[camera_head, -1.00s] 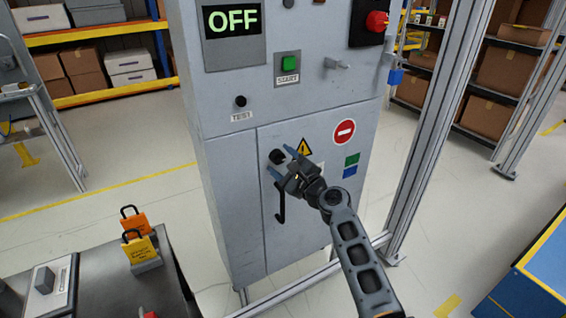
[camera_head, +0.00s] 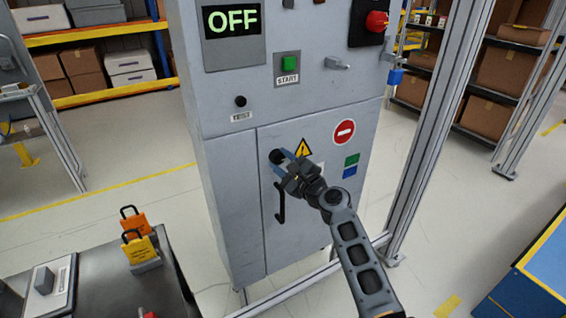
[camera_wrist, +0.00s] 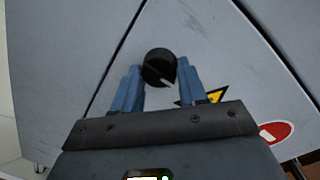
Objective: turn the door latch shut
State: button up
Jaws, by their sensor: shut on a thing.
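The door latch is a round black knob (camera_head: 276,157) on the upper left of the grey cabinet door (camera_head: 315,215). In the wrist view the knob (camera_wrist: 159,68) sits between the fingertips, with a pale mark on its lower right. My gripper (camera_head: 279,160) is shut on the knob, its blue fingers one on each side of it. The wrist view shows the gripper (camera_wrist: 158,74) from behind, reaching to the knob. The door lies flush with the cabinet front. A black door handle (camera_head: 281,202) hangs below the knob.
A red rotary switch (camera_head: 377,21), a green START button (camera_head: 289,63) and a display reading OFF (camera_head: 233,21) are higher on the cabinet. A metal post (camera_head: 430,130) stands to the right. A dark table (camera_head: 115,285) with yellow and orange padlocks (camera_head: 138,247) is at lower left.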

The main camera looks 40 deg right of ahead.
jog(key=shift+f, duration=0.1)
jog(key=n+b, duration=0.1)
jog(key=n, duration=0.2)
jog(key=shift+n, duration=0.4)
jog(key=n+b, duration=0.1)
jog(key=n, duration=0.4)
jog(key=shift+g, duration=0.4)
jog(key=n+b, duration=0.1)
jog(key=n, duration=0.3)
jog(key=shift+a+h+b, duration=0.1)
jog(key=shift+h+b, duration=0.25)
jog(key=shift+h, duration=0.05)
jog(key=shift+n+b, duration=0.6)
jog(key=shift+n, duration=1.3)
jog(key=o, duration=1)
jog(key=shift+r, duration=0.2)
jog(key=shift+o, duration=0.2)
